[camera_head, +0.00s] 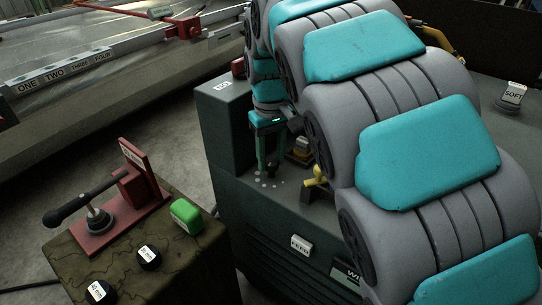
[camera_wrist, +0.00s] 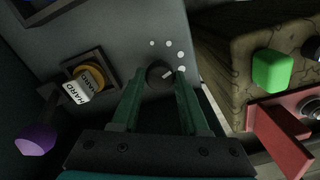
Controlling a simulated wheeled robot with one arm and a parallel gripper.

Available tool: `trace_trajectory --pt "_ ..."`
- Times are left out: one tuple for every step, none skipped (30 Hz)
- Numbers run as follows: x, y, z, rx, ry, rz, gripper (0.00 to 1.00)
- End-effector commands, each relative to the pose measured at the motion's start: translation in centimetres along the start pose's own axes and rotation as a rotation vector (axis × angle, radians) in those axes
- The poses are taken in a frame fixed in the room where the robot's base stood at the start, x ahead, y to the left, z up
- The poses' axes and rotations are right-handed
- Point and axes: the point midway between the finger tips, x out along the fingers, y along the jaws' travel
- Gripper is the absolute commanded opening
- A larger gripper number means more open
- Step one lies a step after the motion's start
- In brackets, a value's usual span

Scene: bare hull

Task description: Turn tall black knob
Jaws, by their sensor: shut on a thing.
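The black knob (camera_wrist: 159,74) stands on the grey machine panel, with several white dots in an arc beside it and a light mark on its top. My gripper (camera_wrist: 158,80) is shut on the knob, one green finger on each side of it. In the head view the knob (camera_head: 271,170) shows as a small dark shape between the fingertips, and my gripper (camera_head: 270,165) points down at it on the machine top. My teal and grey arm covers much of the machine's right side in the head view.
An orange button with a HARD tag (camera_wrist: 77,91) and a purple knob (camera_wrist: 36,139) are close by. A workbench (camera_head: 190,262) holds a red clamp (camera_head: 122,205) with a black handle, a green block (camera_head: 186,215) and black round pieces. A yellow lever (camera_head: 315,184) stands near my arm.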

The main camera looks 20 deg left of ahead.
Motion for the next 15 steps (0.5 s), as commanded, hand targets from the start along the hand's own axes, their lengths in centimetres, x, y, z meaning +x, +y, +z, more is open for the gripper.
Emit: trace_trajectory --pt "-0.06 0.05 0.01 0.047 0.0 0.001 0.0" --pt "-0.06 0.04 0.01 0.073 0.0 0.001 0.0" --pt "-0.06 0.03 0.02 0.105 0.0 0.001 0.0" --pt "-0.05 0.03 0.02 0.126 0.0 0.001 0.0" --pt "-0.05 0.02 0.01 0.144 0.0 0.002 0.0" --pt "-0.05 0.02 0.02 0.162 0.0 0.002 0.0" --pt "-0.04 0.02 0.01 0.174 0.0 0.001 0.0" --pt "-0.03 0.01 0.01 0.181 0.0 0.001 0.0" --pt "-0.03 0.0 0.01 0.187 0.0 0.001 0.0" --pt "-0.02 0.0 0.01 0.19 0.0 0.001 0.0" --pt "-0.02 0.0 0.01 0.191 0.0 0.001 0.0" --pt "-0.02 0.0 0.01 0.191 0.0 0.001 0.0" --pt "-0.02 -0.01 0.01 0.19 0.0 0.001 0.0" --pt "-0.02 -0.01 0.01 0.19 0.0 0.0 0.0" --pt "-0.01 -0.01 0.0 0.19 0.0 0.0 0.0"
